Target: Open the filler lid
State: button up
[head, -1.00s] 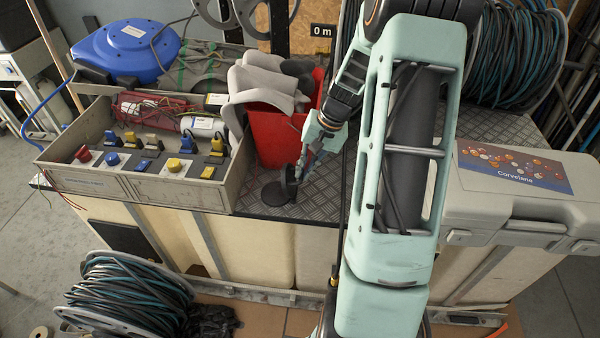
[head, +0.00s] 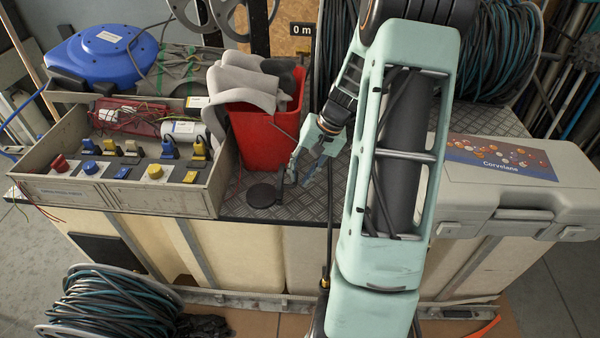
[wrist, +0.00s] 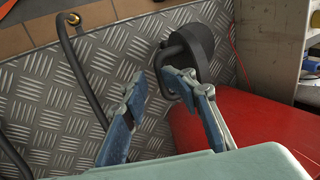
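The filler lid (head: 262,195) is a black round disc on the metal checker plate, just in front of the red bin. A dark upright handle-like piece (head: 281,178) stands at its right side. In the wrist view the lid (wrist: 197,42) is at the upper middle, with a dark bent bar (wrist: 160,62) reaching towards my fingers. My gripper (head: 303,178) is at the lid's right, fingers pointing down. In the wrist view my gripper (wrist: 162,90) has its two blue-grey fingers apart, nothing clamped between them. The right finger overlaps the bar's end; I cannot tell whether they touch.
The red bin (head: 262,135) with grey gloves stands close behind the lid. A grey tray (head: 120,195) of plugs and switches is to the left. A grey case (head: 500,195) lies to the right. A dark hose (wrist: 80,75) crosses the plate in the wrist view.

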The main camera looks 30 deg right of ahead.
jog(key=v, duration=1.2)
dwell(0.4)
